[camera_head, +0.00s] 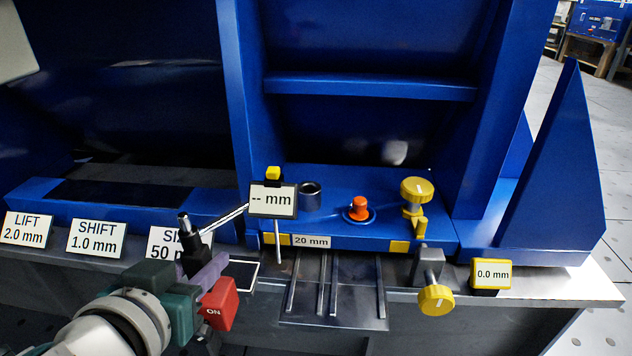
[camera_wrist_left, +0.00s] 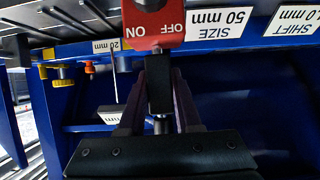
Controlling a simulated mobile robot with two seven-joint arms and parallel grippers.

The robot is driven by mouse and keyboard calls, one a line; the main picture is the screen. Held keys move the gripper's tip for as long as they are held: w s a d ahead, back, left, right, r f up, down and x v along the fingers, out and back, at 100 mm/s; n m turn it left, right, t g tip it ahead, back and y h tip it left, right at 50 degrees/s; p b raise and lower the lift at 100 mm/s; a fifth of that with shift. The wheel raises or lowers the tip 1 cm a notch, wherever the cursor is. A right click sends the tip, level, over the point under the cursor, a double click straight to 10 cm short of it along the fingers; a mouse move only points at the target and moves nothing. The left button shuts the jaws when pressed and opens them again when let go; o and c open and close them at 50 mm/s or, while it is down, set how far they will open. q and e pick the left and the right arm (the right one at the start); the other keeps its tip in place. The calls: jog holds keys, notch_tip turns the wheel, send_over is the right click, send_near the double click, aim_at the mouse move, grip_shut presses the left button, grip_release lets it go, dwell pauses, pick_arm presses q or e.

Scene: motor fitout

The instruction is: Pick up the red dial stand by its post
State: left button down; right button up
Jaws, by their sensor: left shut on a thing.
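The red dial stand has a red block base (camera_head: 219,303) marked ON, a dark upright post (camera_head: 184,224), and a thin rod reaching right to a dial display (camera_head: 273,200) reading "-- mm". My left gripper (camera_head: 205,268) is shut around the post just above the base. In the left wrist view the fingers (camera_wrist_left: 159,108) close on the post from both sides, with the red base (camera_wrist_left: 152,28) beyond them, marked ON and OFF. I cannot tell whether the base touches the ledge. My right gripper is not in view.
A white-bordered dark patch (camera_head: 243,275) lies bare on the ledge beside the base. Signs for LIFT (camera_head: 27,230), SHIFT (camera_head: 96,239) and SIZE stand left. A blue frame rises behind. Yellow knobs (camera_head: 417,190), an orange-topped part (camera_head: 358,206) and a 0.0 mm display (camera_head: 490,275) are right.

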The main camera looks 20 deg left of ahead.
aim_at(192, 253)
pick_arm(q)
jog(key=shift+s+d+r+p, duration=0.1)
jog(key=shift+s+r+p, duration=0.25)
jog(key=shift+r+p, duration=0.4)
jog(key=shift+s+d+r+p, duration=0.2)
jog(key=shift+s+r+p, duration=0.4)
jog(key=shift+s+r, duration=0.15)
jog(key=shift+s+d+r+p, duration=0.15)
jog(key=shift+s+r+p, duration=0.4)
jog(key=shift+s+r, duration=0.2)
